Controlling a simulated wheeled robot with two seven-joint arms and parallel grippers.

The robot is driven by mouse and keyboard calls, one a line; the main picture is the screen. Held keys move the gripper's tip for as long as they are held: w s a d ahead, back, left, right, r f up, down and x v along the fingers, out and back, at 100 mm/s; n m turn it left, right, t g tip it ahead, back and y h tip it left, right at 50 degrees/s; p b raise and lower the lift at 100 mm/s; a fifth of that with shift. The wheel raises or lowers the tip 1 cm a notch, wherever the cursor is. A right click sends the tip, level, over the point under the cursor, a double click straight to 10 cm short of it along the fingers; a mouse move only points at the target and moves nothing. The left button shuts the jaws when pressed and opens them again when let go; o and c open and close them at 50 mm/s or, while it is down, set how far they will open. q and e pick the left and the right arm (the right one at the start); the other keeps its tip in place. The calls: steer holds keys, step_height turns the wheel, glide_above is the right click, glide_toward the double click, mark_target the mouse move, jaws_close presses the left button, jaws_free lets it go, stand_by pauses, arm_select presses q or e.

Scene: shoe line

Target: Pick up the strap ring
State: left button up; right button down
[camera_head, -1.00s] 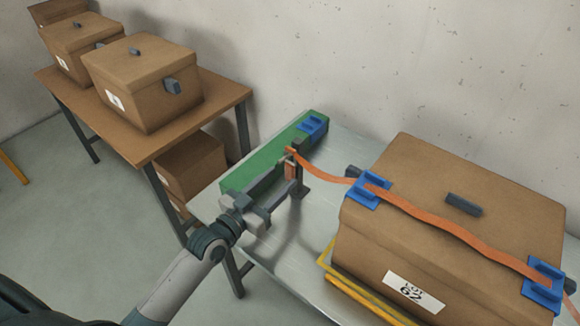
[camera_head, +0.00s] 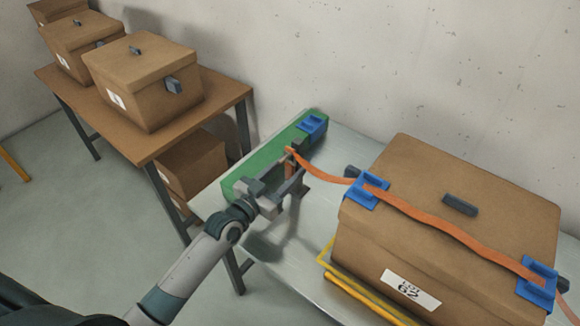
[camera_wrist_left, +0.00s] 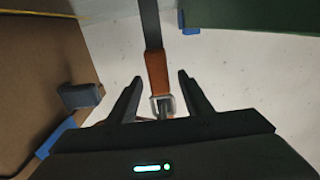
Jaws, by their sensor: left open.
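The strap ring (camera_wrist_left: 163,104) is a small metal loop at the end of an orange tab (camera_wrist_left: 157,72) on a dark strap in the left wrist view. My left gripper (camera_wrist_left: 160,76) is open, with one finger on each side of the tab and ring; neither finger visibly touches them. In the head view my left gripper (camera_head: 292,178) is beside the hanging end of the orange strap (camera_head: 290,160), over the metal table. The ring is too small to make out there. My right gripper is not in view.
A brown box (camera_head: 470,190) with the orange strap across its lid and blue clips (camera_head: 367,190) stands right of the gripper. A green block (camera_head: 262,165) lies behind the gripper. Yellow rails (camera_head: 350,290) run along the box's base. More boxes stand on a brown table (camera_head: 220,105).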

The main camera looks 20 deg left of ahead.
arm_select(q)
steer(key=shift+w+d, duration=0.2)
steer(key=shift+w, duration=0.35)
jaws_close()
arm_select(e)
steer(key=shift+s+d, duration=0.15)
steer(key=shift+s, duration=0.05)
arm_select(q)
steer(key=shift+r, duration=0.1)
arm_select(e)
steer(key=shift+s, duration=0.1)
